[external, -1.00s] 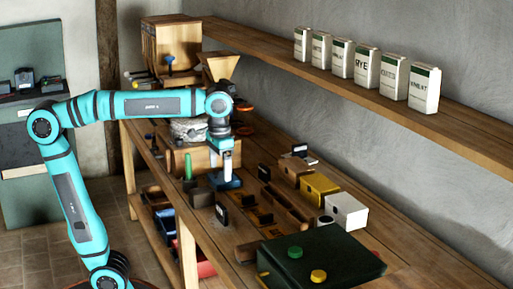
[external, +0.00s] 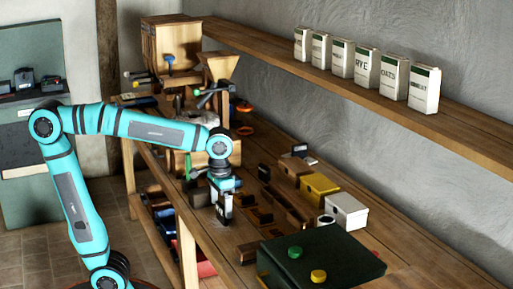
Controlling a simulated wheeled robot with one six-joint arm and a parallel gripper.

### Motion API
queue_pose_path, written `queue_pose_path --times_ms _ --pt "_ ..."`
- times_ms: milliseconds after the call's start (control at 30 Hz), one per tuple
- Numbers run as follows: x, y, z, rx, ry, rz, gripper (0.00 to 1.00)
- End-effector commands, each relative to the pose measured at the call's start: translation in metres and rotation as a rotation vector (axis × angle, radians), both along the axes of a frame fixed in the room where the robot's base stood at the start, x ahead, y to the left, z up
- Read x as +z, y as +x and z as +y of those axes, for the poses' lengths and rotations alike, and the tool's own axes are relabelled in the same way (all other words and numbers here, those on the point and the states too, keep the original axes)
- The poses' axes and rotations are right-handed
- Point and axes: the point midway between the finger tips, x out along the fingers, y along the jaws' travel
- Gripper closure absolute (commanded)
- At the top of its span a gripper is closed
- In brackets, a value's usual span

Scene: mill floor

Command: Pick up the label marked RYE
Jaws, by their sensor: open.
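My gripper (external: 224,213) points down at the near side of the workbench, low over a small dark upright piece with a pale face. That piece is mostly hidden by the fingers, and I cannot tell whether they touch it. My gripper is open. In the external view I cannot read RYE on any small label piece. Another small dark piece (external: 264,172) stands farther back on the bench.
Brown, yellow and white boxes (external: 347,212) stand to the right of my gripper. A dark green panel (external: 320,258) with green and yellow knobs lies at the front of the workbench (external: 400,262). Wooden trays (external: 262,215) sit just right of my gripper.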

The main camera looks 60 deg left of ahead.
Motion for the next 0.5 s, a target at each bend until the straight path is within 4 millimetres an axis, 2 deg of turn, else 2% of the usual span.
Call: queue_pose_path --times_ms 200,500 --pt "-0.03 -0.001 -0.001 0.0 0.001 0.003 0.11" --pt "-0.039 -0.001 -0.001 0.0 0.0 0.001 0.11"
